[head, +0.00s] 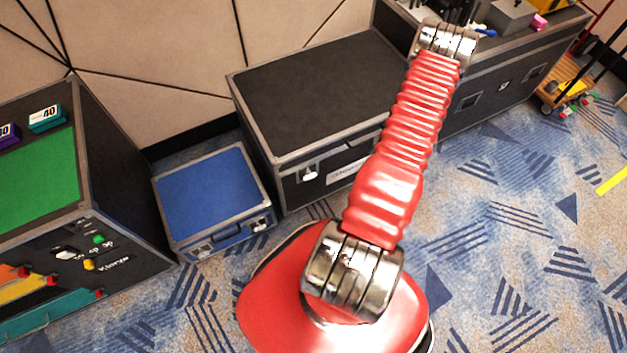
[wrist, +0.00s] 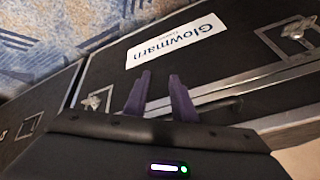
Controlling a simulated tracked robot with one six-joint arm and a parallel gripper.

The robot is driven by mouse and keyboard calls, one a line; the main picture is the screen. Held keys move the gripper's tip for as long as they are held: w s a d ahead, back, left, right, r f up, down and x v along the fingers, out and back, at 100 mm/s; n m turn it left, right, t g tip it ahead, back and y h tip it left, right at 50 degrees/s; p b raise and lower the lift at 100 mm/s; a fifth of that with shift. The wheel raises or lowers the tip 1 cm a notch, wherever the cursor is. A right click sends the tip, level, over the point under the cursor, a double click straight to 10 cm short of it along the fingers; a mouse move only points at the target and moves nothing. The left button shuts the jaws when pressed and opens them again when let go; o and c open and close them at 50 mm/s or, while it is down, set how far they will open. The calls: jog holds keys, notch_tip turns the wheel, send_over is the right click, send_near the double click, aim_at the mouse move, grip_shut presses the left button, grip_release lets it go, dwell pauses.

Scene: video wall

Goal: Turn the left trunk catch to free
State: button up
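The black trunk (head: 310,90) with metal edges stands closed against the wall in the head view. Its left catch (head: 310,172) is a small pale piece on the front, left of a white label (head: 345,172). My arm covers the right part of the trunk front. In the wrist view, my gripper (wrist: 160,76) shows two purple fingers apart with nothing between them, before the trunk front. One catch (wrist: 298,32) is at the upper right, another (wrist: 97,100) left of the fingers. My gripper is hidden in the head view.
A blue case (head: 210,195) stands left of the trunk, beside a black case with a green top (head: 35,170). Another black case (head: 500,85) with objects on top is at the right. A wooden trolley (head: 570,85) stands beyond it. Carpet at lower right is clear.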

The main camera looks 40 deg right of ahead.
notch_tip(320, 180, down, 5)
jog(key=a+m+t, duration=0.1)
jog(key=a+t, duration=0.1)
jog(key=t, duration=0.1)
jog(key=m+t+y, duration=0.4)
jog(key=m+t, duration=0.2)
jog(key=t, duration=0.4)
send_near(312, 178)
jog(key=s, duration=0.5)
jog(key=shift+w+d+f, duration=0.15)
jog(key=shift+d+f, duration=0.15)
jog(key=shift+d, duration=0.1)
jog(key=shift+w, duration=0.15)
jog(key=shift+w+a, duration=0.25)
jog(key=shift+w, duration=2)
jog(key=shift+w+a, duration=0.2)
jog(key=shift+w, duration=2.05)
jog(key=shift+w+a, duration=0.25)
jog(key=shift+w, duration=2)
